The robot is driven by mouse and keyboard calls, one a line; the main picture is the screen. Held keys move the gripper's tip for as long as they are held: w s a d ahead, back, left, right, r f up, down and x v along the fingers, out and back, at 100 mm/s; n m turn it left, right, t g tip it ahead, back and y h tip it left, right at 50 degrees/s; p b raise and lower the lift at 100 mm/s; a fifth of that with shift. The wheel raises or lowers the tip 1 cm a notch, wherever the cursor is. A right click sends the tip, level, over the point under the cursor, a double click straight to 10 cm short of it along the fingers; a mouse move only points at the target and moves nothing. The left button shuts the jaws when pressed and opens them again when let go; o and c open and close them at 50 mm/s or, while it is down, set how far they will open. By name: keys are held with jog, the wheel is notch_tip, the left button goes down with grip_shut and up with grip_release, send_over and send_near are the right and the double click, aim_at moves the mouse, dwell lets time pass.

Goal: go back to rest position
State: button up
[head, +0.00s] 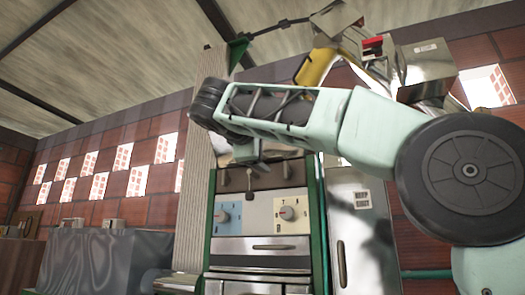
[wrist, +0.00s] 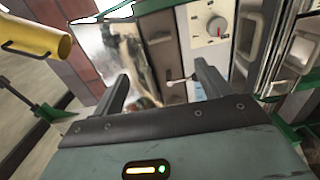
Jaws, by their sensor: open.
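My gripper (wrist: 160,84) is open in the wrist view, with its two dark fingers spread apart and nothing held between them. A small lever with a pale tip (wrist: 180,81) shows beyond the fingers, nearer the right one; I cannot tell how far off it is. In the head view my arm reaches from the right across the machine front, and its fingers are not clearly visible there. The control panel has a blue plate with a knob (head: 221,217) and a white plate with a red-marked knob (head: 289,214). A red-marked knob also shows in the wrist view (wrist: 215,27).
A green-framed machine (head: 263,243) stands below my arm. A grey metal cabinet door (head: 361,240) is on its right. A yellow cylinder with a handle (wrist: 35,38) is at the wrist view's upper left. A wrapped grey block (head: 100,260) sits lower left. A brick wall stands behind.

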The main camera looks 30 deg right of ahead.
jog(key=shift+s+a, duration=0.25)
dwell(0.4)
jog(key=a+f+n+g+y+p, duration=0.1)
jog(key=a+f+n+y+p, duration=0.3)
jog(key=f, duration=1)
jog(key=a+f+n+g+y, duration=0.1)
jog(key=a+f+n+y, duration=0.1)
jog(key=a+f+y, duration=0.9)
jog(key=s+f+m+g+p, duration=0.4)
jog(key=s+f+g, duration=0.5)
jog(key=s+f, duration=1.8)
jog(key=shift+s+d+f+m, duration=0.2)
jog(key=shift+s+m, duration=0.15)
jog(key=shift+m, duration=0.55)
